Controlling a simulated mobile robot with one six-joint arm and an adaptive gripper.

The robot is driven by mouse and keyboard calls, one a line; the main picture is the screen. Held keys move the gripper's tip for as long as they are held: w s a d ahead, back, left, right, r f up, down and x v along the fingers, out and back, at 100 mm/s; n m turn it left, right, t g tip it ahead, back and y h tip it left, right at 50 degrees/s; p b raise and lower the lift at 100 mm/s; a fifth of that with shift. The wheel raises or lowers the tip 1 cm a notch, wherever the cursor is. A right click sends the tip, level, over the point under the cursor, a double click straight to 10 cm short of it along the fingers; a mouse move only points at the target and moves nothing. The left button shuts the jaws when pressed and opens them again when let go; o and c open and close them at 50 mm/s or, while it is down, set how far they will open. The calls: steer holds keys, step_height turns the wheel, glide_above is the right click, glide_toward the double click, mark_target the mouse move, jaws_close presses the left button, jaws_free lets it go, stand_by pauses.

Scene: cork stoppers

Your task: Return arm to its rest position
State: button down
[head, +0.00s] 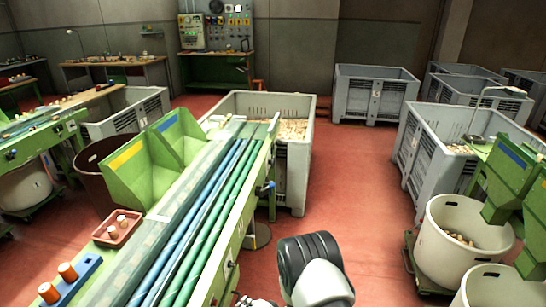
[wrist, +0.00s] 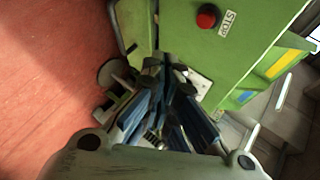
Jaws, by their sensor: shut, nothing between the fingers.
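My gripper (wrist: 168,82) is in the middle of the wrist view, its dark fingers together with nothing held between them. It is beside the green machine panel (wrist: 205,50), and I cannot tell the exact gap. In the head view, my grey and black arm (head: 312,262) shows at the bottom, right of the green sorting table (head: 236,235). The fingers are mostly out of that view.
A red stop button (wrist: 207,16) sits on the green panel. A grey crate (head: 300,175) of corks stands at the table's far end. White tubs (head: 440,262) and more grey crates (head: 420,170) stand at the right. Red floor (head: 350,190) is clear between.

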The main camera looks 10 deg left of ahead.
steer(key=w+d+r+n+t+h, duration=0.1)
steer(key=w+d+r, duration=0.15)
steer(key=r, duration=0.25)
steer(key=w+d+r+h, duration=0.1)
steer(key=w+d+r, duration=0.1)
steer(key=w+r, duration=0.2)
steer(key=s+d+r+n+h, duration=0.1)
steer(key=s+d+r+h, duration=0.15)
steer(key=d+r, duration=0.75)
steer(key=s+d+r+n+h, duration=0.1)
steer(key=d+r+h, duration=0.3)
steer(key=r, duration=0.9)
steer(key=s+d+r+n+g, duration=0.1)
steer(key=s+d+r, duration=0.35)
steer(key=s, duration=0.25)
steer(key=s+d+r+g, duration=0.1)
steer(key=s+d+r, duration=0.3)
steer(key=s+r, duration=0.15)
steer(key=s+d+n+g+b, duration=0.1)
steer(key=s+d+n, duration=0.1)
steer(key=s, duration=1.6)
steer(key=shift+s+r+g, duration=0.25)
steer(key=shift+r+g, duration=0.05)
steer(key=shift+r, duration=0.1)
